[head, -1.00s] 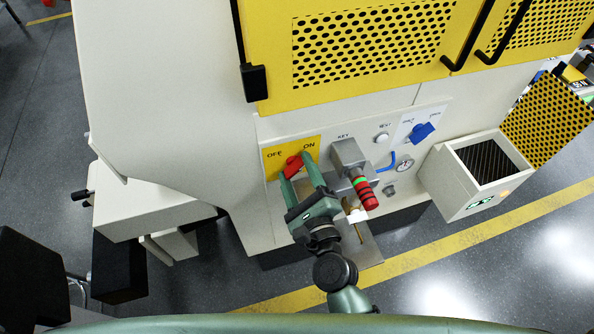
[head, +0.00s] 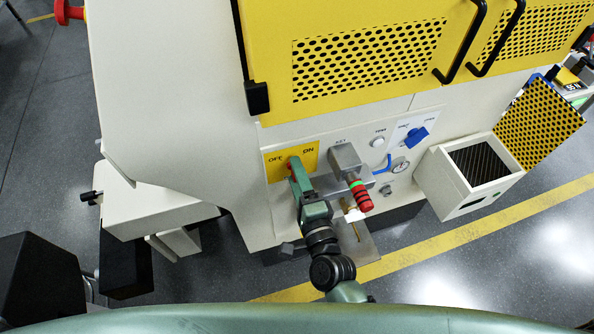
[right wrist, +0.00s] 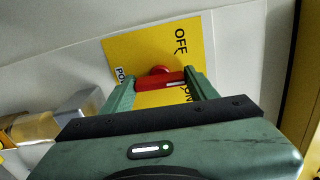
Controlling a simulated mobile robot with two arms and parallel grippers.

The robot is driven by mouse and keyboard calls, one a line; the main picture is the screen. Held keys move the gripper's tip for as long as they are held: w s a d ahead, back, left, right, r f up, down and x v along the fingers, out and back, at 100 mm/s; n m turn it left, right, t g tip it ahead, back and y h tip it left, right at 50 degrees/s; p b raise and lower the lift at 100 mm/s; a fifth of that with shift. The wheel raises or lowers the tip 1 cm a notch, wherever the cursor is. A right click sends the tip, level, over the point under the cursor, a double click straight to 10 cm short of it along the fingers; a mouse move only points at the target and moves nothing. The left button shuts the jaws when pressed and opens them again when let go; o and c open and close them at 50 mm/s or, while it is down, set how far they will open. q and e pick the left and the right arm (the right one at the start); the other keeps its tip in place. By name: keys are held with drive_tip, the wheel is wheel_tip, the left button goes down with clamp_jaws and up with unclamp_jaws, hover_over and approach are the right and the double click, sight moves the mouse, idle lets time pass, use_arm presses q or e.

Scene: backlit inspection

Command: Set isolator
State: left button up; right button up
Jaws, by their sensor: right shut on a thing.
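The isolator is a red rotary handle on a yellow plate (head: 311,150) lettered OFF and ON. In the head view my right gripper (head: 294,167) is seen nearly edge-on and hides most of the handle. In the right wrist view the red handle (right wrist: 158,82) lies across between the two fingertips of my right gripper (right wrist: 160,86), which are shut on it. A pale line shows on the handle near the right finger, close to the partly hidden ON lettering. The yellow plate (right wrist: 150,48) shows OFF clear of the finger. My left gripper is not in view.
Right of the plate are a grey key block (head: 345,158) with a red-and-green-banded piece (head: 361,194), a white button (head: 377,142), a blue switch (head: 415,137) and a gauge (head: 399,165). A ledge (head: 361,243) juts out below. An open bin (head: 437,180) stands at right.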

drive_tip(key=n+p, duration=0.3)
drive_tip(key=n, duration=0.3)
drive_tip(key=shift+f+n+p, duration=0.1)
drive_tip(key=shift+n+p, duration=0.4)
drive_tip(key=shift+n, duration=1.3)
drive_tip(key=shift+f, duration=0.1)
drive_tip(key=o, duration=1.4)
drive_tip(key=shift+c, duration=0.2)
drive_tip(key=b+v, duration=0.1)
drive_tip(key=v, duration=0.6)
drive_tip(key=shift+s, duration=0.4)
